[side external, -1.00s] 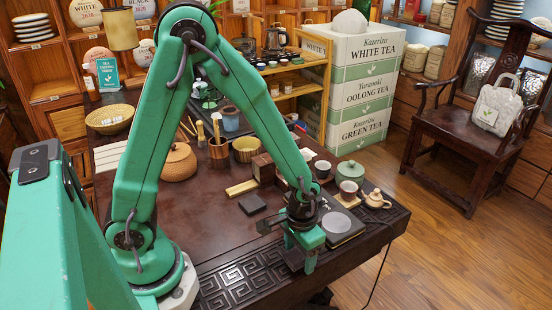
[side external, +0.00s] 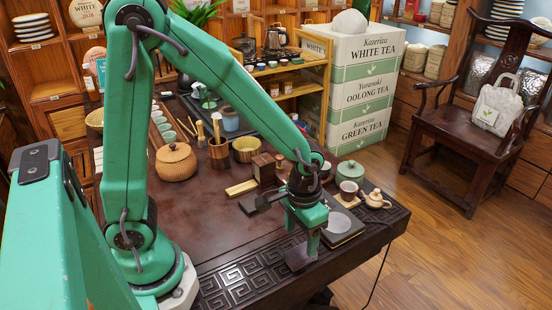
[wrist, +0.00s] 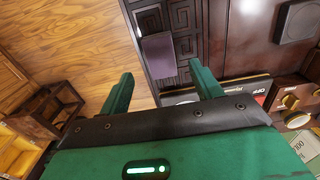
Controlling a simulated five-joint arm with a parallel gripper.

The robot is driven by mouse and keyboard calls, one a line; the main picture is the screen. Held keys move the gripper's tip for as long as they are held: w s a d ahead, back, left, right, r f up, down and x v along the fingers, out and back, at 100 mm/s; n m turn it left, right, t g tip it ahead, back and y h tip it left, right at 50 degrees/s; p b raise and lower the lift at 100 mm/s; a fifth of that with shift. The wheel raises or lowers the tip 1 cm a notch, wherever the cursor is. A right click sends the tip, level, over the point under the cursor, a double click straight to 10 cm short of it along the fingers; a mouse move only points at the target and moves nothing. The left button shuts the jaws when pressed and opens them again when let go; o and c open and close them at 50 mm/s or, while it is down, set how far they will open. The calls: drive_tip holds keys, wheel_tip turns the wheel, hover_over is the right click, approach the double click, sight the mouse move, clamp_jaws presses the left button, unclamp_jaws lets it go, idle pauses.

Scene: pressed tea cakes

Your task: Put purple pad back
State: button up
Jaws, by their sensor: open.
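The purple pad (side external: 301,257) is a small flat rectangle lying on the carved border of the dark table, near its front edge. In the wrist view the pad (wrist: 158,55) lies beyond my fingertips, roughly in line with the gap between them. My gripper (side external: 312,246) is open and empty, pointing down above the pad and apart from it. In the wrist view both green fingers (wrist: 162,84) stand wide apart with nothing between them.
A scale (side external: 345,226) with a round plate stands right beside my gripper. A black square pad (wrist: 297,20) lies on the tabletop. Cups, a small teapot (side external: 374,199) and a green lidded pot (side external: 351,170) stand behind.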

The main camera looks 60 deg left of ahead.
sight(299, 254)
drive_tip(key=shift+r, duration=2.95)
drive_tip(key=s+a+r+t, duration=0.5)
drive_tip(key=s+a+r, duration=0.3)
drive_tip(key=r, duration=0.4)
drive_tip(key=shift+s+a+t, duration=0.25)
drive_tip(key=shift+a+t, duration=0.05)
drive_tip(key=shift+a, duration=0.1)
